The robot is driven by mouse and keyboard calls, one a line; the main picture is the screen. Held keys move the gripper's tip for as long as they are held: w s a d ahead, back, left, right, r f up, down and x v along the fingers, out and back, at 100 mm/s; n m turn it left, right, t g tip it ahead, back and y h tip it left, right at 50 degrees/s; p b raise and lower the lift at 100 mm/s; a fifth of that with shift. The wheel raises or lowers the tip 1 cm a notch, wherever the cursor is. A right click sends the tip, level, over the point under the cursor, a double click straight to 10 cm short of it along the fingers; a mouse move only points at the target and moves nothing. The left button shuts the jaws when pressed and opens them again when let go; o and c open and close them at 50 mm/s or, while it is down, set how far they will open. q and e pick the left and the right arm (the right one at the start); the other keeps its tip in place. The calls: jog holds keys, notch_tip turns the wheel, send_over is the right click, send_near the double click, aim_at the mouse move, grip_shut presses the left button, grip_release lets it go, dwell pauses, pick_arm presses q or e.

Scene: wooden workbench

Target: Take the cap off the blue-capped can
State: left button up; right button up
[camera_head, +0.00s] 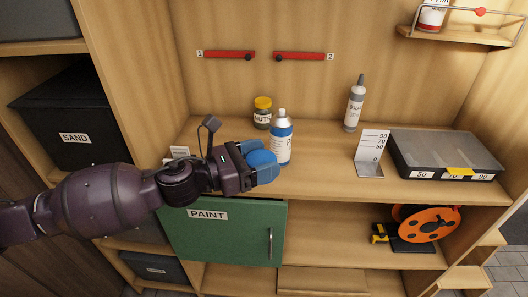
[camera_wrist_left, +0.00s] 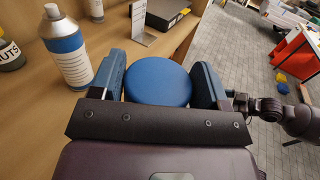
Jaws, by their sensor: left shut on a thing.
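A spray can (camera_head: 281,148) with a blue and white label stands upright on the bench, its grey top and pale nozzle bare. It also shows in the left wrist view (camera_wrist_left: 66,50). My left gripper (camera_head: 260,162) is shut on a round blue cap (camera_head: 264,165), just in front and left of the can. In the left wrist view the cap (camera_wrist_left: 162,80) sits between the two blue fingers, apart from the can. The cap's underside is hidden. My right gripper cannot be made out.
A yellow-lidded NUTS jar (camera_head: 262,113) stands behind the can. A grey-nozzled bottle (camera_head: 354,108) stands at the back right. A numbered angled plate (camera_head: 371,152) and a dark case (camera_head: 440,150) are on the right. Bench between can and plate is clear. A green PAINT door (camera_head: 230,235) is below.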

aim_at(253, 160)
pick_arm(q)
jog(key=shift+s+a+f+m+g+h, duration=0.15)
jog(key=shift+a+f+m+g+h, duration=0.15)
jog(key=shift+f+m+g, duration=0.65)
jog(key=shift+s+a+f+m+g+h, duration=0.15)
jog(key=shift+m+g+h, duration=0.4)
jog(key=shift+g, duration=0.9)
jog(key=shift+s+a+f+m+g+h, duration=0.15)
jog(key=shift+a+f+m+g+h, duration=0.25)
jog(key=shift+m+g, duration=0.65)
jog(key=shift+f, duration=0.1)
jog(key=w+n+t, duration=0.2)
jog(key=w+n+t+y, duration=0.1)
jog(key=t, duration=0.1)
jog(key=shift+w+a+r, duration=0.1)
jog(key=shift+w+r, duration=0.1)
jog(key=shift+r, duration=0.15)
jog(key=w+a+r+n+t+y, duration=0.1)
jog(key=a+r+n+t+y, duration=0.1)
jog(key=a+n+t+y, duration=0.95)
jog(key=s+a+f+n+t+y, duration=0.1)
jog(key=s+a+f+n+y, duration=0.2)
jog(key=s+f+y, duration=0.2)
notch_tip(253, 160, down, 3)
jog(key=shift+s+a+f+y, duration=0.1)
jog(key=shift+s+a+y, duration=0.15)
jog(key=shift+s+y, duration=0.2)
